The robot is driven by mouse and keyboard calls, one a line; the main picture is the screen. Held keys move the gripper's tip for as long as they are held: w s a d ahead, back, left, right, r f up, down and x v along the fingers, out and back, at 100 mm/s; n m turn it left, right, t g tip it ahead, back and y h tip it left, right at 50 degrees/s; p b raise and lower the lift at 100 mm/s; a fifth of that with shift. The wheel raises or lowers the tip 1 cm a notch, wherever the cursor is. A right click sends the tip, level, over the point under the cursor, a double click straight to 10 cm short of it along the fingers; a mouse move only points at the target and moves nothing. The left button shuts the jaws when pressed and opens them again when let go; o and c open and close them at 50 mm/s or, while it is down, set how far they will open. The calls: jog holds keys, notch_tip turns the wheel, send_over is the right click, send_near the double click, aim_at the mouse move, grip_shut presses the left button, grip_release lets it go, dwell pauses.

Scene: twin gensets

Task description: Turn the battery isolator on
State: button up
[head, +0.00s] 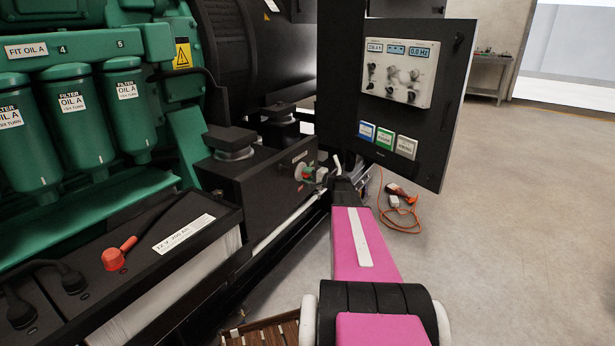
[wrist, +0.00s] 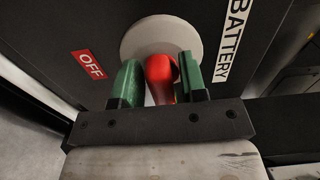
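The battery isolator's red handle (wrist: 161,72) stands on a round pale disc (wrist: 146,34) on a dark panel. A red OFF label (wrist: 88,64) is left of the disc and a white BATTERY label (wrist: 232,38) is right of it. My gripper (wrist: 159,68) has its two green fingers on either side of the handle. A gap shows between the left finger and the handle, and a narrower one at the right, so it looks open around it. In the head view the isolator handle (head: 308,171) is small and partly hidden by my gripper.
A dark control cabinet panel (head: 400,90) with gauges and switches hangs close above and right of my arm. The black battery box (head: 150,250) and green engine filters (head: 75,115) are at left. An orange cable (head: 405,215) lies on the floor; the floor at right is clear.

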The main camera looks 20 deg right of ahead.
jog(key=shift+o, duration=0.7)
jog(key=shift+s, duration=0.1)
jog(key=v, duration=1)
jog(key=shift+s+d, duration=0.3)
jog(key=s+a+f+n+g, duration=0.2)
jog(key=a+g, duration=0.1)
jog(key=a, duration=0.4)
jog(key=s+a+f+n+g, duration=0.1)
jog(key=s+a+f+g, duration=0.15)
jog(key=a, duration=0.45)
jog(key=s+a+f+n+g+h, duration=0.3)
jog(key=s+a, duration=0.4)
jog(key=s, duration=0.3)
jog(key=s+a+f+n+g+h, duration=0.2)
jog(key=s+a+n+g+h, duration=0.2)
jog(key=s+a+h, duration=0.4)
jog(key=shift+s+a+f+g, duration=0.2)
jog(key=shift+s+f+g, duration=0.15)
jog(key=shift+s+g, duration=0.7)
